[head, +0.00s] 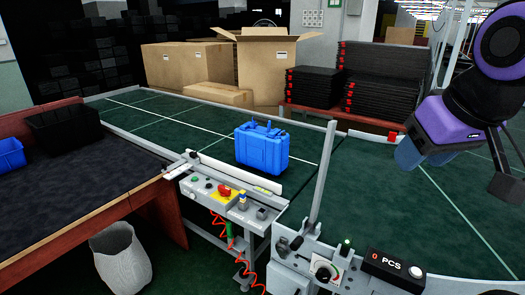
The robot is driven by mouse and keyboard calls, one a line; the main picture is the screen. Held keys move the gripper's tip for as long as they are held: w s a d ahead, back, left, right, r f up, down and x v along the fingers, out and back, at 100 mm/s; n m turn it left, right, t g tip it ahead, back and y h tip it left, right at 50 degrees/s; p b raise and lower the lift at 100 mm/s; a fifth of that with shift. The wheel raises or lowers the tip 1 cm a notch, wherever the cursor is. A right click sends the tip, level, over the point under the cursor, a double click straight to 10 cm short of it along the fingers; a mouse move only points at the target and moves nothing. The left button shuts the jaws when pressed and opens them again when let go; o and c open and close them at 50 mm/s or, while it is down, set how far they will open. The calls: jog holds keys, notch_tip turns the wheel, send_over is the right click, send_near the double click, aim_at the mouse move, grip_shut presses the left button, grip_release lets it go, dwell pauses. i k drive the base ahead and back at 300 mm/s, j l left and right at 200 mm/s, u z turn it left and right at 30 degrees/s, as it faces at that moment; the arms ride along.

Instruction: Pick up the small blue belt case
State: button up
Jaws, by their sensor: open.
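The small blue case (262,149) stands upright on the green conveyor belt (200,122), near the middle of the head view, with its handle on top. My gripper (424,156) is at the right, above the right part of the belt and well apart from the case. Its bluish fingers point down, and they are open with nothing seen between them.
A control panel (222,196) and a guide rail stand at the belt's front edge. A grey post (321,180) rises right of the case. Cardboard boxes (268,70) and stacked black trays (380,80) are behind. A dark table (70,190) stands left.

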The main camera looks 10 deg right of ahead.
aim_at(267, 150)
jog(key=u, duration=5)
jog(key=l+z, duration=0.35)
jog(key=z, duration=0.25)
jog(key=l+z, duration=0.35)
jog(key=z, duration=0.25)
jog(key=l+z, duration=0.35)
jog(key=z, duration=0.3)
jog(key=i+l+z, duration=0.2)
jog(key=z, duration=0.4)
jog(key=i+l+z, duration=0.2)
jog(key=z, duration=0.4)
jog(key=i+l+z, duration=0.1)
jog(key=i+z, duration=0.15)
jog(key=z, duration=0.35)
jog(key=i+z, duration=0.25)
jog(key=z, duration=0.4)
jog(key=i+j+z, duration=0.15)
jog(key=z, duration=0.45)
jog(key=i, duration=0.05)
